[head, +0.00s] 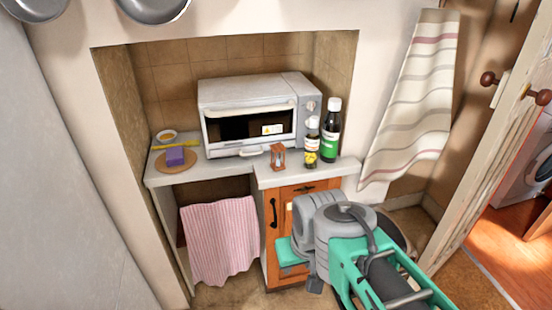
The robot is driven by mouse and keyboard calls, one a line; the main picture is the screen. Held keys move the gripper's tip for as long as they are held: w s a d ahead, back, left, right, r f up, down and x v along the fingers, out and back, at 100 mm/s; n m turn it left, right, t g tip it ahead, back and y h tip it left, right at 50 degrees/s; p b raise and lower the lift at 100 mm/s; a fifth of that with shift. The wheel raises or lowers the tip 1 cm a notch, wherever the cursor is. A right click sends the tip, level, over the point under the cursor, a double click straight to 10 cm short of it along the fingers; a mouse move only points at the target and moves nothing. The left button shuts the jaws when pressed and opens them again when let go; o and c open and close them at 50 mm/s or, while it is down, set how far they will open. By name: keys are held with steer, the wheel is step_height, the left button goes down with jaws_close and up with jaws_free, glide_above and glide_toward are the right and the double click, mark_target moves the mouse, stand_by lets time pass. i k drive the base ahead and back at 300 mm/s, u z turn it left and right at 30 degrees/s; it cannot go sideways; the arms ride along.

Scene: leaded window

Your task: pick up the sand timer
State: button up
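The sand timer (278,156) is a small reddish-brown framed piece. It stands upright on the pale counter (290,175), in front of the toaster oven (250,115). My arm comes in from the lower right of the head view. My gripper (291,254) is at the arm's far end, in front of the wooden cabinet and below the counter top, apart from the timer. Its teal end part shows, but its fingertips are too hidden to tell their opening.
Right of the timer stand a small bottle with a yellow label (312,145) and a dark bottle with a green label (331,130). A round board (175,165) with a purple block lies at the left. A pink cloth (220,240) hangs below. Alcove walls flank the counter.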

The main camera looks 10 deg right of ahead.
mark_target(277, 147)
steer(key=z, duration=0.7)
steer(key=i, duration=0.6)
steer(key=u, duration=2.3)
